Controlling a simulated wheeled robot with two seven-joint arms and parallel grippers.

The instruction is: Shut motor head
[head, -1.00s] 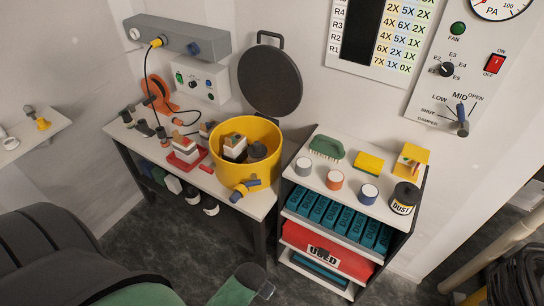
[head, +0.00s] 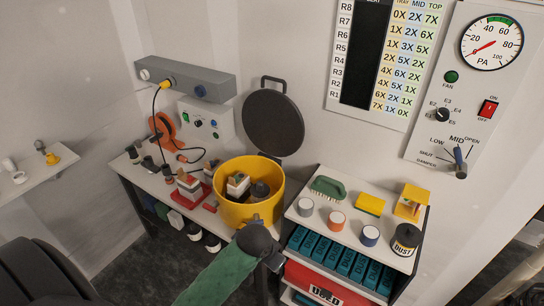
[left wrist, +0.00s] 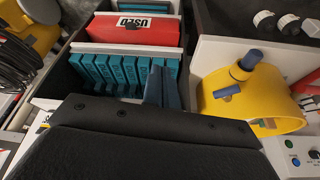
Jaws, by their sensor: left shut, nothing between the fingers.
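The motor head (head: 273,122), a dark round lid with a loop handle on top, stands tilted up open behind the yellow drum (head: 232,212), against the wall. The drum's mouth is uncovered, with blocks and a dark round part inside. The drum also shows in the left wrist view (left wrist: 285,110). My left gripper (left wrist: 163,88) is shut and empty, over the shelf front beside the drum. In the head view its wrist is in front of the drum's lower right, below the lid, and hides part of the drum's front. My right gripper is in neither view.
Right of the drum, a shelf (head: 335,240) holds cups, a green brush (head: 327,187), a yellow block (head: 371,204) and a dust jar (head: 405,240), with teal boxes below. Left of it, the bench carries a red-based block stack (head: 190,190) and cables. A control panel hangs at right.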

